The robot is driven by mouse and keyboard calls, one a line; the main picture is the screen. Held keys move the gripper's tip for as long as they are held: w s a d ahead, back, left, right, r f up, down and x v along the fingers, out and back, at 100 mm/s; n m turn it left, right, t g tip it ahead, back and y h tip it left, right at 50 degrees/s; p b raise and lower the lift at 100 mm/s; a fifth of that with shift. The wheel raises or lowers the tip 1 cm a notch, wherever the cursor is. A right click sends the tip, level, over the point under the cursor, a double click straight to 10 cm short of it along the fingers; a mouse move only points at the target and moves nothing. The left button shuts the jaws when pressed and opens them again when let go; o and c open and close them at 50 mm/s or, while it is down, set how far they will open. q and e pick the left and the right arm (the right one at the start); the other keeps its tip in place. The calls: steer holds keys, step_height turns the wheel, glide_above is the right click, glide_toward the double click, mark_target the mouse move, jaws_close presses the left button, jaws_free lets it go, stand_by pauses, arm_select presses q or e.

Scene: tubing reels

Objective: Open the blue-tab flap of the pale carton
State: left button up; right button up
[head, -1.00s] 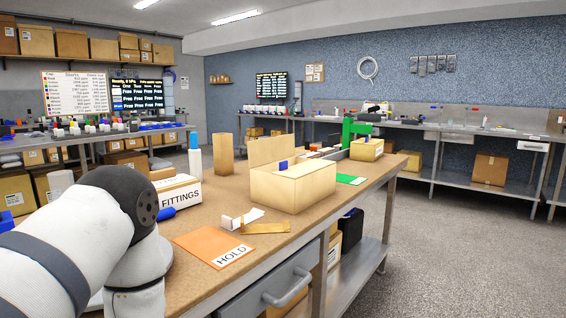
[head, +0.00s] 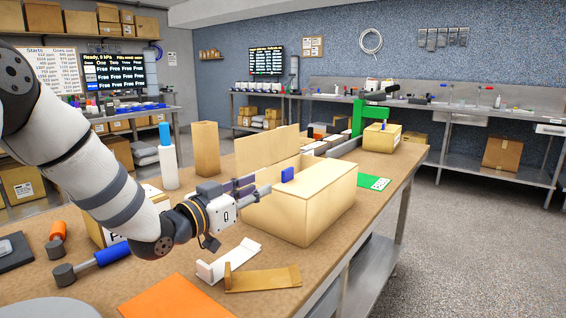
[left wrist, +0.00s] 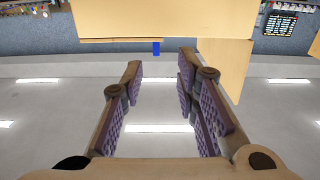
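The pale carton (head: 312,212) stands on the brown workbench, its near top panel lying closed. The blue tab (head: 287,174) sticks up at the left edge of that top. A tall pale panel (head: 266,147) stands upright behind the tab; I cannot tell fully how it joins the carton. My left gripper (head: 262,190) is at the carton's left side, a little short of the tab and slightly lower. In the left wrist view the gripper (left wrist: 160,70) is open and empty, with the blue tab (left wrist: 156,48) showing beyond the fingertips, between them. My right gripper is out of view.
A white bracket (head: 228,262) and a tan strip (head: 262,280) lie in front of the carton, near an orange card (head: 172,299). A tall brown block (head: 205,149) and a blue-capped bottle (head: 167,158) stand behind my arm. A green stand (head: 364,117) is farther right.

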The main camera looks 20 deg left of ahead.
mark_target(283, 174)
arm_select(q)
steer(key=x, duration=0.3)
steer(key=b+x, duration=0.1)
steer(key=x, duration=0.3)
steer(key=b+x, duration=0.1)
steer(key=x, duration=0.3)
steer(key=shift+d, duration=0.3)
steer(key=shift+w+r, duration=0.2)
steer(key=shift+r, duration=0.05)
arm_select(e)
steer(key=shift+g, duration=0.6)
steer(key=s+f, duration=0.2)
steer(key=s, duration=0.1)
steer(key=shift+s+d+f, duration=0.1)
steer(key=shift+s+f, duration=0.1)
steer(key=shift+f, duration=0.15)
arm_select(q)
jaws_close()
